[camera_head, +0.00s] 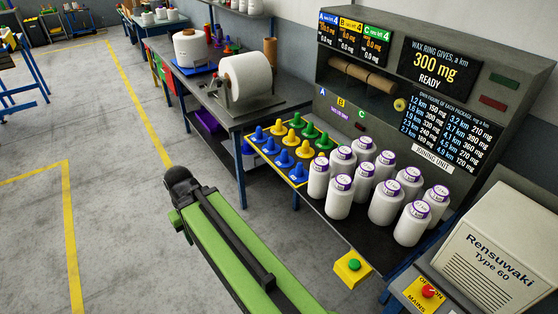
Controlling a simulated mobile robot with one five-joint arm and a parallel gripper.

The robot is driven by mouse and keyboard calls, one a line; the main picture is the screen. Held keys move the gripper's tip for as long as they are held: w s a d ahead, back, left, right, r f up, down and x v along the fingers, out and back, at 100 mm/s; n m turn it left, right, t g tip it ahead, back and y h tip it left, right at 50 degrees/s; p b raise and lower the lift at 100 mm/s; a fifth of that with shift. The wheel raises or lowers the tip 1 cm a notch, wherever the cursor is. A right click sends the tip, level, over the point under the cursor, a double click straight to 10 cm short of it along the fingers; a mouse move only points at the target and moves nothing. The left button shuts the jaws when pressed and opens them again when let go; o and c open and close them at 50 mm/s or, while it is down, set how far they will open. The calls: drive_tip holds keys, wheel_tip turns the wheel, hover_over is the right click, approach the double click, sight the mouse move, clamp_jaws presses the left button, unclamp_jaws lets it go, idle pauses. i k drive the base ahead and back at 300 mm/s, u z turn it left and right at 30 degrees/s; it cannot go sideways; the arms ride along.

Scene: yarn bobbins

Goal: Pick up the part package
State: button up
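Several white yarn packages with purple-ringed tops stand upright in a group on the dark shelf of the grey machine, among them a front-left one (339,197), a front-right one (412,223) and a back-left one (318,177). Their labels are too small to read, so I cannot tell which one is the part package. My green arm reaches up from the bottom of the view to a dark joint, left of the packages and apart from them. My gripper's fingers do not show.
Blue, yellow and green cones (279,128) stand on a yellow-edged board left of the packages. A yellow box with a green button (353,268) is at the shelf's front. A Rensuwaki unit (498,255) stands at right. The floor (110,200) at left is clear.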

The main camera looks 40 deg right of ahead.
sight(320, 170)
drive_tip(key=i, duration=0.85)
drive_tip(key=z, duration=0.15)
